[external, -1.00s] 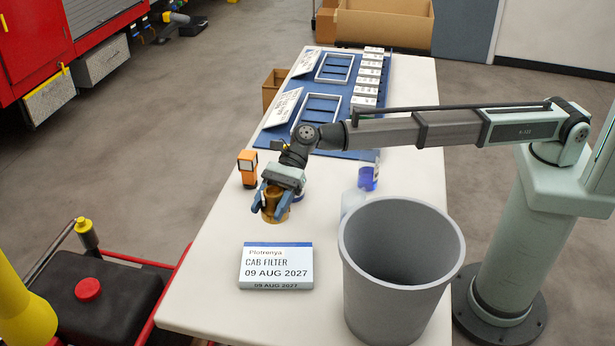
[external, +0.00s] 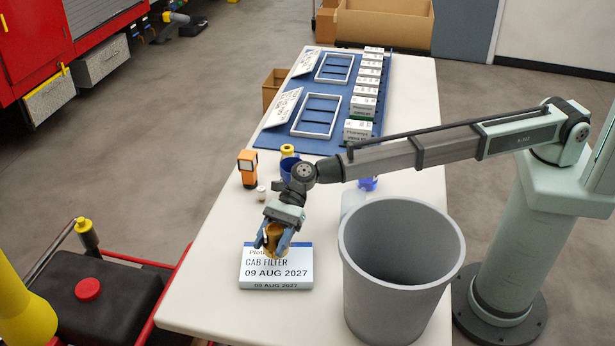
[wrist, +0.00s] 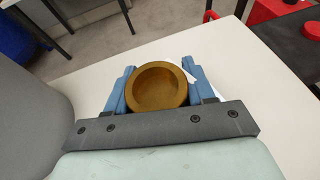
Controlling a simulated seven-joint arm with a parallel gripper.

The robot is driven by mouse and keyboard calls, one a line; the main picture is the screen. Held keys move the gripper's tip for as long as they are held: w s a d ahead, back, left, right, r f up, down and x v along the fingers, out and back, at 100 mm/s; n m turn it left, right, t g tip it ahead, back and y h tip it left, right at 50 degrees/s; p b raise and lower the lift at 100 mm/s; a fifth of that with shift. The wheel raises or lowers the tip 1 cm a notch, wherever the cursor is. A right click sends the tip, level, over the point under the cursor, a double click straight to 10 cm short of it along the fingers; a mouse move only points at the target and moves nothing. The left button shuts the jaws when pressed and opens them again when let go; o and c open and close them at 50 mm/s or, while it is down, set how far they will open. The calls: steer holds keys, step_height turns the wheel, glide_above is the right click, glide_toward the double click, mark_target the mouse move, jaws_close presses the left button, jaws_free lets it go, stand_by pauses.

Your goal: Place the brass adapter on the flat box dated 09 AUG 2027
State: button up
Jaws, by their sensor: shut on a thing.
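The brass adapter (external: 275,241) is a round, hollow brass piece. My gripper (external: 272,238) is shut on it, with one blue finger on each side. In the wrist view the adapter (wrist: 158,88) shows its open round mouth between the fingers (wrist: 158,90). The flat box (external: 276,272) is white with a blue edge and reads CAB FILTER, 09 AUG 2027. In the external view the adapter overlaps the box's far part and hides some of its top print. I cannot tell whether the adapter touches the box. In the wrist view the box is mostly hidden behind the gripper.
A grey bin (external: 400,270) stands close to the right of the box. An orange-and-black device (external: 247,168), a small white item (external: 261,193) and a blue cup with a yellow top (external: 288,165) stand behind. A blue mat (external: 275,138) holds frames and several small boxes. The table left of the box is clear.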

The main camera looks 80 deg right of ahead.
mark_target(273, 252)
steer(key=shift+f, duration=2.1)
steer(key=shift+f, duration=0.15)
steer(key=o, duration=1.4)
steer(key=shift+s+d+r, duration=0.1)
steer(key=shift+d+r, duration=0.1)
steer(key=v, duration=1.1)
steer(key=shift+d+r, duration=0.15)
steer(key=shift+d, duration=0.1)
